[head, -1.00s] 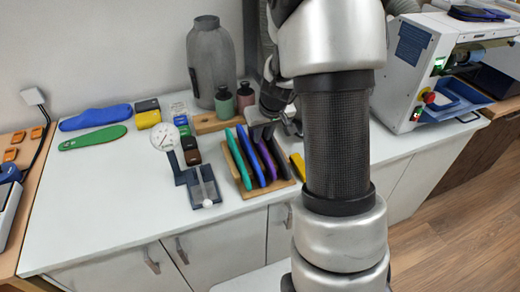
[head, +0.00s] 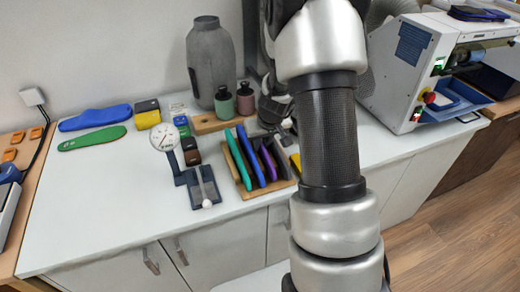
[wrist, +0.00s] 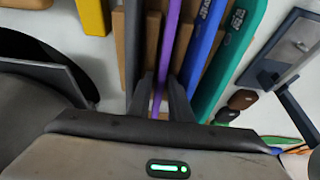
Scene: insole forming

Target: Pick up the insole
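A wooden rack (head: 256,192) on the white counter holds several upright insoles: teal (head: 238,160), blue (head: 250,157), purple (head: 268,160) and a dark one (head: 281,157). In the wrist view the purple insole (wrist: 170,40) runs between the two dark fingers of my gripper (wrist: 162,82). Small gaps show on both sides, so the gripper looks open and empty. I cannot tell how far the tips are from the insole. The blue insole (wrist: 203,45) and teal insole (wrist: 235,45) lie to the right. In the head view the fingers are mostly hidden.
A dial gauge (head: 164,138) on a dark stand is left of the rack. Bottles (head: 245,98) and a grey vase (head: 211,65) stand behind. A yellow item (wrist: 92,16) is close on the right side of the rack in the head view. Blue and green insoles (head: 92,138) lie flat at the left.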

